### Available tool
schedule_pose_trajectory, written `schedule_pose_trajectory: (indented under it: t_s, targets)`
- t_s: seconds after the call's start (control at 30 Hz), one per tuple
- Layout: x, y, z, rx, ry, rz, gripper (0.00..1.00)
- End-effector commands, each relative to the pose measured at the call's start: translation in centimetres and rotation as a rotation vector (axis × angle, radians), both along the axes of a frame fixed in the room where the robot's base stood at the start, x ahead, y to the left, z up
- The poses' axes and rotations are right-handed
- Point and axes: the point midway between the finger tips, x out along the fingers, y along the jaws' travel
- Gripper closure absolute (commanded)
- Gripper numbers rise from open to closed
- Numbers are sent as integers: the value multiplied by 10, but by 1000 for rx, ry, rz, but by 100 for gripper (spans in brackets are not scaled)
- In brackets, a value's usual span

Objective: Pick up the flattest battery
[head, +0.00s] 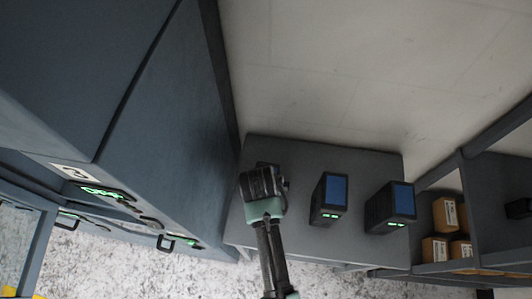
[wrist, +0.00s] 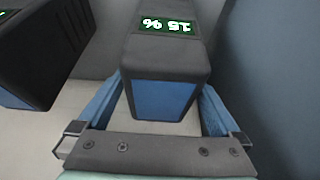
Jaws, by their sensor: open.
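A dark battery (wrist: 170,62) with a blue end and a green display stands between my gripper's two fingers in the wrist view. The display is upside down and appears to read 15 %. My gripper (wrist: 162,88) is open around this battery, one finger on each side; I cannot tell whether they touch it. In the head view my gripper (head: 264,183) covers most of this left-most battery. Two more batteries, a middle one (head: 328,200) and a right one (head: 390,207), stand on the same grey shelf top (head: 300,152). Their green displays are too small to read.
A tall blue-grey cabinet (head: 165,120) rises close to the left of my gripper. At lower left are green-lit displays and handles (head: 100,192). A rack with cardboard boxes (head: 445,214) is at the right. A neighbouring battery (wrist: 38,50) shows left in the wrist view.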

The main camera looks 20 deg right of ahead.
Motion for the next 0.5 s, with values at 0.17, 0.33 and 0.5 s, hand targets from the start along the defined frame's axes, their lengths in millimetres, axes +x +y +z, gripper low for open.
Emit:
schedule_pose_trajectory:
  t_s: [0.17, 0.33, 0.5]
  targets:
    - [4, -3, -11, 0, 0, 0, 0]
    - [4, -3, -12, -1, -1, 0, 0]
    - [4, -3, -12, -1, -1, 0, 0]
